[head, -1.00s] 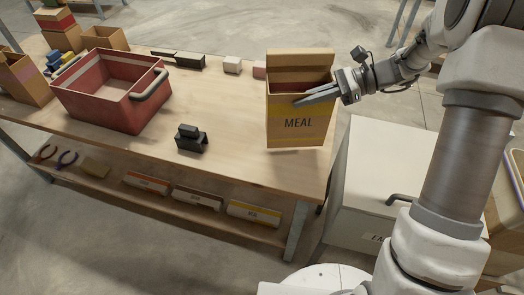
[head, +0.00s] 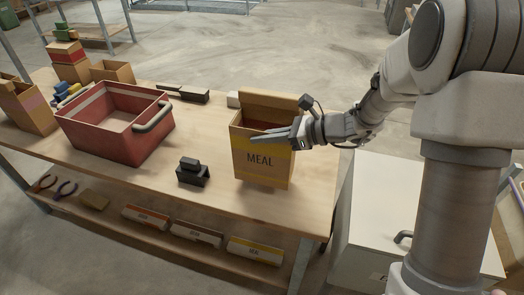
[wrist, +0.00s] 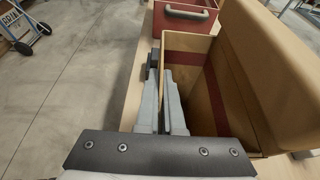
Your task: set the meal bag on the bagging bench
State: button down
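The meal bag (head: 258,165) is a tan open-topped box-like bag with a yellow band and the word MEAL, upright over the right part of the wooden bagging bench (head: 215,205). Its base is close to the bench top; I cannot tell whether it touches. My gripper (head: 262,137) reaches in from the right and is shut on the bag's upper wall. In the wrist view the two grey fingers (wrist: 161,85) lie along the bag's wall, with the open bag (wrist: 215,70) to their right. The fingertips' contact is partly hidden.
A red crate (head: 105,140) with a grey handle stands left on the bench, and a black device (head: 192,175) sits between it and the bag. A white cabinet (head: 385,215) stands to the right. Bare bench top lies around the bag.

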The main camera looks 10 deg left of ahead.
jog(key=shift+f+b, duration=0.3)
jog(key=shift+f, duration=1.8)
jog(key=c, duration=1.1)
grip_release()
jog(key=shift+o, duration=0.2)
